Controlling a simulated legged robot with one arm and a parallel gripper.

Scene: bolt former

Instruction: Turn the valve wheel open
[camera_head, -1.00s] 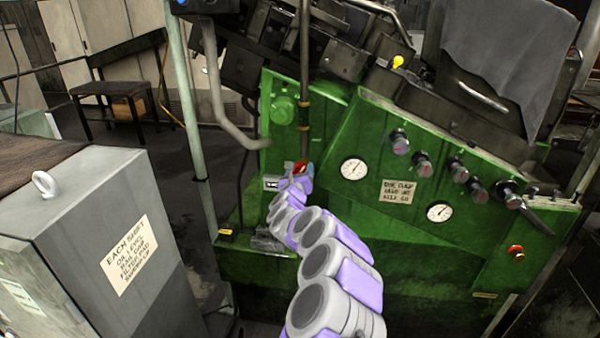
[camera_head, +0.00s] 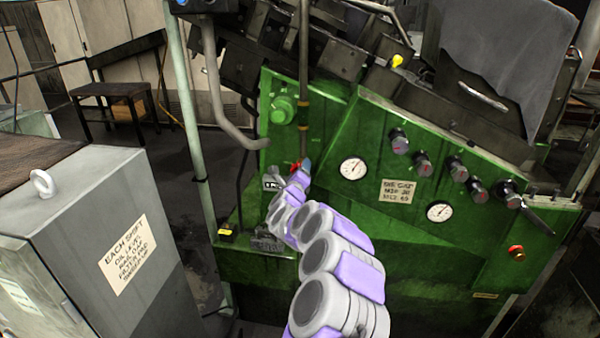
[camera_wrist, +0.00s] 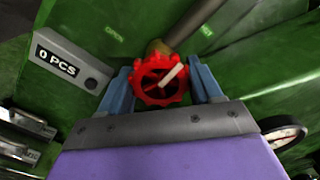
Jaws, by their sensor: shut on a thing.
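The red valve wheel (camera_wrist: 160,80) is in the middle of the wrist view, with a scalloped rim and a pale stripe across its face. It sits on a brass-coloured fitting at the end of a pipe. My gripper (camera_wrist: 163,84) has one blue-grey finger on each side of the wheel and is shut on it. In the head view, only a small red part of the wheel (camera_head: 296,167) shows beside my gripper (camera_head: 303,168); my arm hides the rest.
A counter reading "0 PCS" (camera_wrist: 62,62) is left of the wheel. A gauge (camera_wrist: 285,138) is at lower right, also seen in the head view (camera_head: 353,168). Several knobs (camera_head: 423,164) line the green machine. A grey cabinet (camera_head: 60,230) stands at left; open floor lies between.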

